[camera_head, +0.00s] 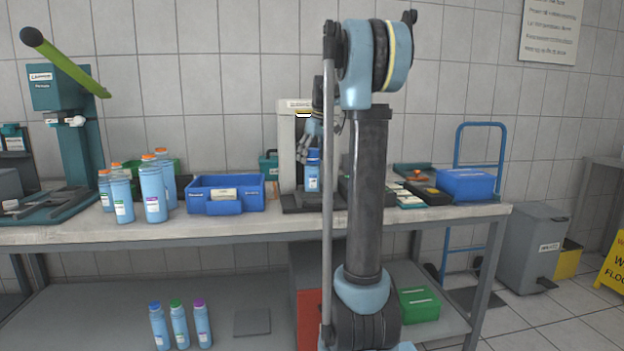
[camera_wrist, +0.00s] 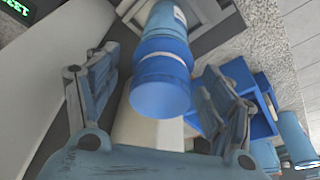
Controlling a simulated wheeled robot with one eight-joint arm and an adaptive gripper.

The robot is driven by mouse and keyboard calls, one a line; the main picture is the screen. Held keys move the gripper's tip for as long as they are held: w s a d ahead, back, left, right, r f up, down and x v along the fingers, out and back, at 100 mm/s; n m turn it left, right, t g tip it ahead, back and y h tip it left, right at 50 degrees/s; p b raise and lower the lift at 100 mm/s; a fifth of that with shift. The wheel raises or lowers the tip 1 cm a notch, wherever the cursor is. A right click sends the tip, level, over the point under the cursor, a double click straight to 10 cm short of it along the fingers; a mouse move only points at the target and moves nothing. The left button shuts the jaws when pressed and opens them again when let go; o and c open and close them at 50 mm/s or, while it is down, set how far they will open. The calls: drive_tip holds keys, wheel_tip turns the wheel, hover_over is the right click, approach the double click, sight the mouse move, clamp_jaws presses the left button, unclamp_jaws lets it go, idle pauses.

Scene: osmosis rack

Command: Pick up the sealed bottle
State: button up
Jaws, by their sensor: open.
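The sealed bottle (camera_head: 313,177) is light blue with a blue cap and a white label. It stands upright in the bay of a pale machine (camera_head: 287,146) on the table. My gripper (camera_head: 313,145) is above and around the top of the bottle, pointing down. In the wrist view, the bottle's blue cap (camera_wrist: 160,84) is between the two spread fingers of my gripper (camera_wrist: 160,65). Gaps show on both sides, so the fingers do not appear to grip it. My arm hides the right part of the machine in the head view.
Several orange-capped bottles (camera_head: 153,193) stand at the left of the table beside a blue bin (camera_head: 226,207). Another blue bin (camera_head: 466,184) is at the right end. Three capped bottles (camera_head: 179,326) stand on the lower shelf. A green-handled press (camera_head: 60,90) stands far left.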

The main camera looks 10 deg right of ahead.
sight(310, 163)
drive_tip(key=shift+x, duration=1.8)
drive_tip(key=c, duration=1.4)
